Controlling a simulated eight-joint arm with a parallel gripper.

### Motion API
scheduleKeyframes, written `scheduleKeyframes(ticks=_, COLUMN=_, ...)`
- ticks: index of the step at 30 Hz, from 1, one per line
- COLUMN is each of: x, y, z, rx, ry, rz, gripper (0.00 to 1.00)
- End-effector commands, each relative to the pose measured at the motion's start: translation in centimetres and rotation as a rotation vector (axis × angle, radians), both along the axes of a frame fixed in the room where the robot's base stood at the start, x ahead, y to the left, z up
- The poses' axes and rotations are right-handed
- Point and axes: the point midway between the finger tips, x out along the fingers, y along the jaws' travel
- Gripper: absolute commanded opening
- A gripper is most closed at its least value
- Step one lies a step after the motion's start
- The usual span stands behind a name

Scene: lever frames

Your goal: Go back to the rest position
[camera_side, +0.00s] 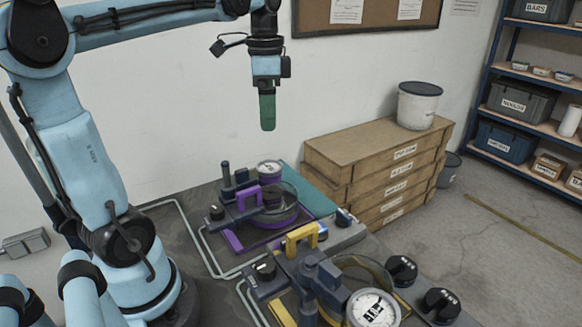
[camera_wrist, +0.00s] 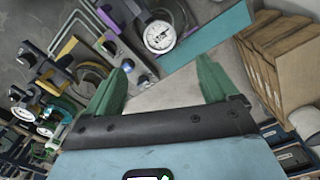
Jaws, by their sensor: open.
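My gripper (camera_side: 267,112) hangs pointing down in the air, well above the bench, at the top middle of the side view. In the wrist view its two green fingers (camera_wrist: 160,88) stand wide apart with nothing between them. Below it is the lever frame with the purple handle (camera_side: 247,196), which carries a round dial (camera_side: 270,169). Nearer the camera is the frame with the yellow handle (camera_side: 301,237), with a larger dial (camera_side: 374,309). My gripper touches none of them.
A stack of wooden drawers (camera_side: 385,165) with a white bucket (camera_side: 418,105) on top stands right of the bench. Blue shelving (camera_side: 487,75) with bins is at the far right. A cork board (camera_side: 365,17) hangs on the wall. The air around my gripper is clear.

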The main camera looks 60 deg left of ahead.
Motion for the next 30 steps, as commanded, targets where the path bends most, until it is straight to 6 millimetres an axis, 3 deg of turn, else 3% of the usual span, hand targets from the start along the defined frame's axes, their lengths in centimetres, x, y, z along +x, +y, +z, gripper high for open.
scheduleKeyframes(ticks=16, x=0.0, y=-0.5, z=0.2, rx=0.007, ry=-0.018, rz=0.012, gripper=0.87)
scheduleKeyframes(ticks=20, x=0.0, y=-2.6, z=-1.3, rx=0.030, ry=-0.102, rz=0.072, gripper=0.87)
scheduleKeyframes(ticks=30, x=-1.2, y=-10.4, z=-8.1, rx=-0.041, ry=-0.473, rz=0.341, gripper=0.87)
